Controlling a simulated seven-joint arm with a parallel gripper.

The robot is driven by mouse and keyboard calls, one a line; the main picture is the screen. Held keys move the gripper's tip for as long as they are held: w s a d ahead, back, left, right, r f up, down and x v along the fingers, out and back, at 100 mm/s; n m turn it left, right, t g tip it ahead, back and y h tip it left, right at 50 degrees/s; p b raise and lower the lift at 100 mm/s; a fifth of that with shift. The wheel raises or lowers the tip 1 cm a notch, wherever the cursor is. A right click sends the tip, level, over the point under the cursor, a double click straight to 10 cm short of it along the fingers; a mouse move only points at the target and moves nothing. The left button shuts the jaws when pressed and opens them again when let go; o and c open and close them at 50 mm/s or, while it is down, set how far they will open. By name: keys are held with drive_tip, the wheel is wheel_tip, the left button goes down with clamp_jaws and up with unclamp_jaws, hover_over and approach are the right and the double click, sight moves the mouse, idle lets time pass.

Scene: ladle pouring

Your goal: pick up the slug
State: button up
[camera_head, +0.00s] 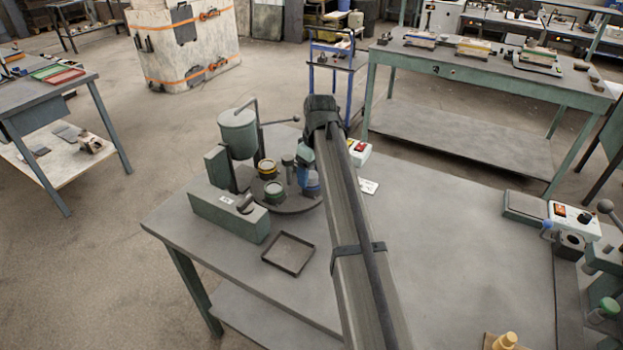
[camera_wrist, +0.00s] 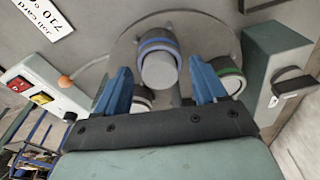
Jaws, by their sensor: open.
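My gripper (camera_wrist: 160,72) is open, with its two blue fingers apart. It points down over the round dark plate (camera_wrist: 130,50) on the bench. A green-ringed cup (camera_wrist: 230,76) is right of the right finger, and another cup (camera_wrist: 142,100) is partly hidden by the left finger.
A green hanging pot (camera_head: 238,133) and a green box (camera_head: 228,212) stand left of the plate. An empty square tray (camera_head: 288,253) lies in front. A white button box (camera_head: 358,152) and a card (camera_head: 368,187) are right. The bench's middle right (camera_head: 460,240) is clear.

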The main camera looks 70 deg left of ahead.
drive_tip(key=c, duration=1.2)
